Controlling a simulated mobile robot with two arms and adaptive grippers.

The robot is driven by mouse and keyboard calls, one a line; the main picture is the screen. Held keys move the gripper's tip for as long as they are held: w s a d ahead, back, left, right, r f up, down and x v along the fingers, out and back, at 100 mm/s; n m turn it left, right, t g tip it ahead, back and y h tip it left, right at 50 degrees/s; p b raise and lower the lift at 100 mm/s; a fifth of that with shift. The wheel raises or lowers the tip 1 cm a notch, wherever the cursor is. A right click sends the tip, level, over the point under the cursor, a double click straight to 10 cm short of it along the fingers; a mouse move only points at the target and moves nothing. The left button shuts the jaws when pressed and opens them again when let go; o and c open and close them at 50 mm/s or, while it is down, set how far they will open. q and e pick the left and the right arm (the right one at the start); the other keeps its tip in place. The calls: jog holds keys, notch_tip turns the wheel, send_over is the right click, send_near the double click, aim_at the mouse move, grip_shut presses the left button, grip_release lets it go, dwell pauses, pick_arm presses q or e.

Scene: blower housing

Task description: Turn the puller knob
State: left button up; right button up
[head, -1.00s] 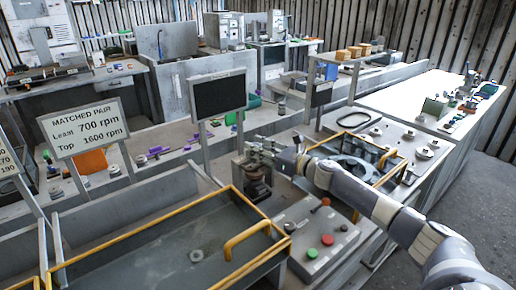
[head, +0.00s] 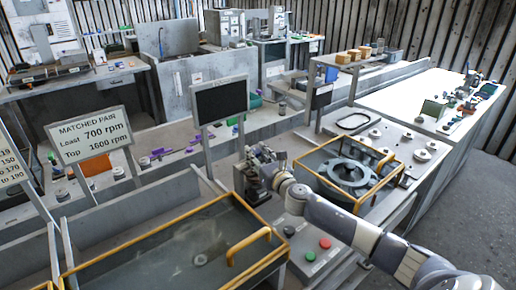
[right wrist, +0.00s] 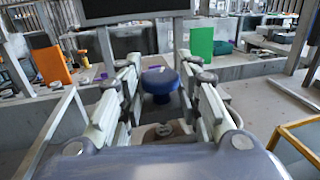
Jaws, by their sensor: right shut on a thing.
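The puller knob (right wrist: 159,84) is dark blue and round-topped, and shows in the right wrist view between the two fingers. My right gripper (right wrist: 158,76) is shut on it, with one finger on each side. In the head view my right gripper (head: 260,160) is over the dark puller body (head: 256,190), behind the yellow-railed tray, and hides most of the knob. My left gripper is not in view.
The yellow-railed tray (head: 130,266) is in front. A control box (head: 312,242) with red and green buttons stands close under my right forearm. A yellow-framed fixture with a round housing (head: 350,172) lies to the right. A dark screen (head: 220,100) stands behind.

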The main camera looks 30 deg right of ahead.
aim_at(256, 153)
jog(key=shift+a+r+m+g+h+p, duration=0.15)
jog(key=shift+m+g+h+p, duration=0.15)
jog(key=shift+m+h+p, duration=1.05)
jog(key=shift+h+b, duration=0.5)
jog(key=shift+h, duration=0.15)
jog(key=o, duration=1)
jog(key=shift+o, duration=0.2)
notch_tip(256, 153, up, 10)
jog(key=shift+f, duration=0.15)
